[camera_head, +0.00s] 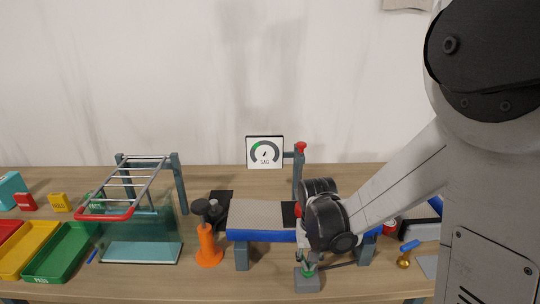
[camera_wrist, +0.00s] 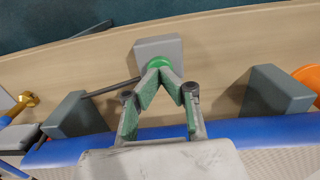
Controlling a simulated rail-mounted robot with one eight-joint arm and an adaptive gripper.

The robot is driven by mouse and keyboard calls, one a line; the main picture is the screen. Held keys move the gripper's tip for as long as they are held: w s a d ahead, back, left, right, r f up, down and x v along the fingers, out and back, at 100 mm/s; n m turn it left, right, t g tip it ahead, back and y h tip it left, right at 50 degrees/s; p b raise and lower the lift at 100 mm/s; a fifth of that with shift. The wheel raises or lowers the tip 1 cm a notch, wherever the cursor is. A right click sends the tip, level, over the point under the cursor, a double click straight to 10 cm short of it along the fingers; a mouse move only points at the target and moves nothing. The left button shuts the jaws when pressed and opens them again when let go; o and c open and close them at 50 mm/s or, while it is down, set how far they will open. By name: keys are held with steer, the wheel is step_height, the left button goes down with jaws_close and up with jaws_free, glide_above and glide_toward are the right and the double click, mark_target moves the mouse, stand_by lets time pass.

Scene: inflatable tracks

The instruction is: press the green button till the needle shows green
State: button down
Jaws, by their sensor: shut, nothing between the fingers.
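The green button (camera_wrist: 159,62) sits on a grey box (camera_wrist: 158,45) near the table's front edge. In the head view the grey box (camera_head: 307,281) stands in front of the blue-edged padded bench. My gripper (camera_wrist: 165,72) is shut and empty, with its fingertips over the button and seeming to touch it; whether the button is pressed down cannot be told. The gripper also shows in the head view (camera_head: 308,268), partly hidden by my wrist. The gauge (camera_head: 265,152) stands at the back; its small dark needle points up and to the right, and the dial has a green section at its upper left.
The blue-edged bench (camera_head: 262,236) lies right behind the button box. An orange stand (camera_head: 208,246) is left of it, then a glass-sided frame with bars (camera_head: 135,187) and coloured trays (camera_head: 60,252). A brass piece with a blue handle (camera_head: 405,256) is at the right.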

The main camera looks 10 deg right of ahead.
steer(key=shift+f+b, duration=0.65)
steer(key=shift+f, duration=0.1)
steer(key=shift+r, duration=0.1)
step_height(320, 180, up, 10)
steer(key=p, duration=0.6)
stand_by(0.4)
steer(key=s+r+n+t+b, duration=0.1)
steer(key=s+r+t+b, duration=0.6)
steer(key=s, duration=0.6)
steer(key=shift+s+r+n, duration=0.3)
steer(key=shift+s+r, duration=0.1)
stand_by(2.6)
